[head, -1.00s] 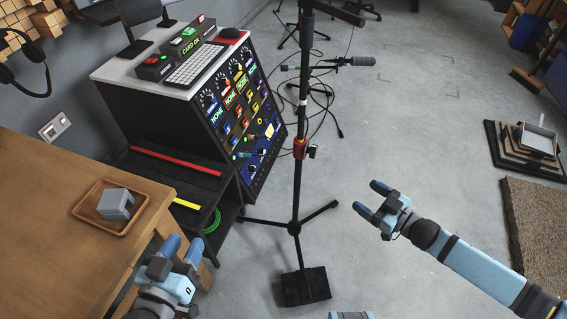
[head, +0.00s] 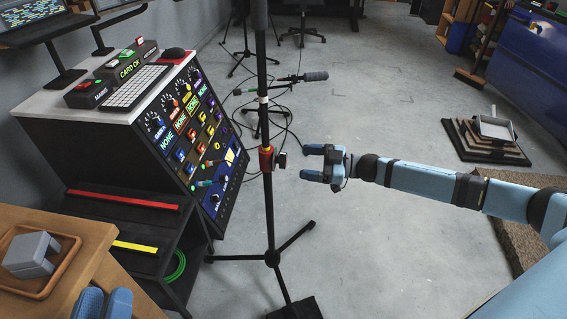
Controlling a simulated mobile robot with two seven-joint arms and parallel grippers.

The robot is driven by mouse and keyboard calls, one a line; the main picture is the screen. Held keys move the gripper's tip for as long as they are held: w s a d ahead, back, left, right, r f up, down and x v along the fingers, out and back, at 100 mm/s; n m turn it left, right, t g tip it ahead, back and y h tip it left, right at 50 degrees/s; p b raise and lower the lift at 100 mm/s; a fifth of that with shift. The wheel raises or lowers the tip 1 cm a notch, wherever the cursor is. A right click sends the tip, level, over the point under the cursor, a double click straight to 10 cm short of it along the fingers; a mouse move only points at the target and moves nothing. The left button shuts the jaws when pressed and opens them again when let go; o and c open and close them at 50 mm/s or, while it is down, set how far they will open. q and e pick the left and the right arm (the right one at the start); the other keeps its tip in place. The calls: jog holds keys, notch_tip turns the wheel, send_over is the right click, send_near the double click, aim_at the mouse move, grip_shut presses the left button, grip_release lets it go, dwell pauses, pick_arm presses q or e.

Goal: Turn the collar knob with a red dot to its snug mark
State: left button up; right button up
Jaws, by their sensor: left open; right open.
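A black stand pole (head: 268,210) rises through the middle of the head view. It carries a red collar (head: 266,159) with a small dark knob (head: 282,160) on its right side. The red dot and the snug mark are too small to make out. My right gripper (head: 304,162) is open and empty, its fingers pointing left at about the knob's height in the picture. A small gap shows between the fingertips and the knob. My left gripper (head: 104,300) is at the bottom left edge, mostly cut off, and away from the stand.
A console (head: 70,112) with knobs and a keyboard stands left of the pole. A wooden table (head: 85,232) with a tray (head: 65,275) is at the lower left. A microphone (head: 312,76) and cables are behind the pole.

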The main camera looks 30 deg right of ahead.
aim_at(286, 160)
jog(key=b+x, duration=0.1)
jog(key=x, duration=0.5)
jog(key=shift+w+a, duration=0.2)
jog(key=shift+a, duration=0.1)
pick_arm(q)
notch_tip(286, 160, down, 2)
jog(key=shift+w+d+f+g, duration=0.1)
jog(key=shift+f+g, duration=0.1)
jog(key=shift+g, duration=0.2)
pick_arm(e)
jog(key=c, duration=0.9)
